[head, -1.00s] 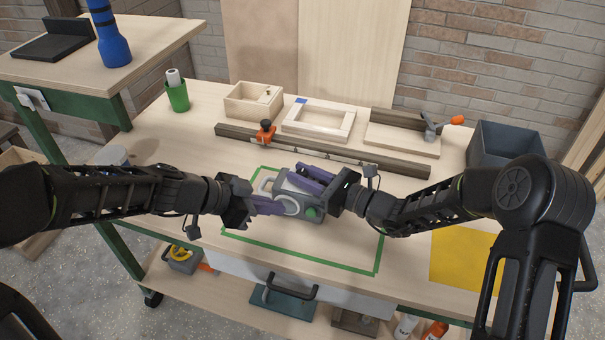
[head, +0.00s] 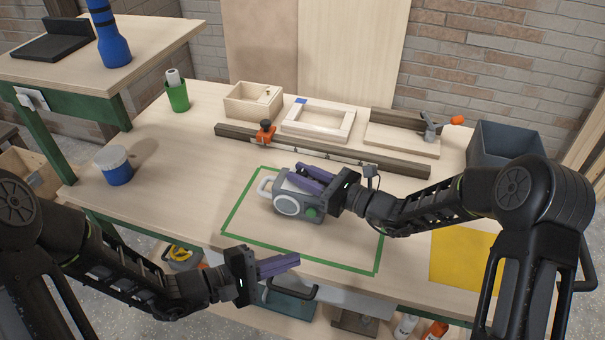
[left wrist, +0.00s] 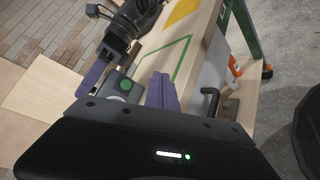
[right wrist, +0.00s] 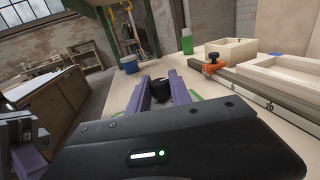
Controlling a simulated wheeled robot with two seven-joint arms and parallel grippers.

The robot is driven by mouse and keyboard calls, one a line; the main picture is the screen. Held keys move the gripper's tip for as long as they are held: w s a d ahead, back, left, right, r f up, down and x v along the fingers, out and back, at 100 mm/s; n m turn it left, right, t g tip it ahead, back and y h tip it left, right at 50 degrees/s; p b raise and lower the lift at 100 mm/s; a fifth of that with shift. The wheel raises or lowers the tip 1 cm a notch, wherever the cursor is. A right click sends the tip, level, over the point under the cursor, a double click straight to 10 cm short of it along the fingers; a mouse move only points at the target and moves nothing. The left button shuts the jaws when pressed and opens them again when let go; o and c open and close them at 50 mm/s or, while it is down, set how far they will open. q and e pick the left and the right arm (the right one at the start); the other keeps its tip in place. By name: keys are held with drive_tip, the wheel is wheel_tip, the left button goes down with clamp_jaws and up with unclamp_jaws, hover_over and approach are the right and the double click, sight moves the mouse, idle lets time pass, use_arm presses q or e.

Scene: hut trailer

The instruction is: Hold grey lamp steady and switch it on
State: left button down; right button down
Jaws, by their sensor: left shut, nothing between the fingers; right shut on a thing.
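The grey lamp (head: 318,202) stands inside the green outline on the workbench. It has a round pale lens, a green knob (head: 312,211) and a pale handle at its left. My right gripper (head: 297,174) is shut on the lamp's upper part from the right; in the right wrist view a dark part shows between its fingers (right wrist: 160,90). My left gripper (head: 297,261) is shut and empty, apart from the lamp, near the bench's front edge. In the left wrist view the lamp (left wrist: 112,92) and its knob are beyond the left fingers (left wrist: 160,78). I cannot tell whether the lens is lit.
A blue tub (head: 115,168) and green cup (head: 177,97) stand at the left. A long rail (head: 350,157) with an orange clamp, wooden frames and a grey bin (head: 505,143) line the back. A yellow sheet (head: 465,260) lies at the right.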

sight(311, 214)
use_arm(q)
drive_tip(key=shift+w+d, duration=0.1)
drive_tip(key=shift+w, duration=0.05)
idle(0.3)
drive_tip(key=shift+w+d, duration=0.45)
drive_tip(key=shift+w, duration=0.9)
drive_tip(key=shift+w+d, duration=0.4)
drive_tip(key=shift+w, duration=1)
drive_tip(key=shift+w+d, duration=0.45)
drive_tip(key=shift+w, duration=0.9)
drive_tip(key=shift+w+d, duration=0.1)
drive_tip(key=shift+w, duration=0.3)
drive_tip(key=shift+w+d, duration=0.15)
drive_tip(key=shift+w, duration=0.3)
drive_tip(key=shift+s, duration=0.1)
drive_tip(key=shift+s+a, duration=0.3)
drive_tip(key=shift+s, duration=0.5)
drive_tip(key=shift+s, duration=0.1)
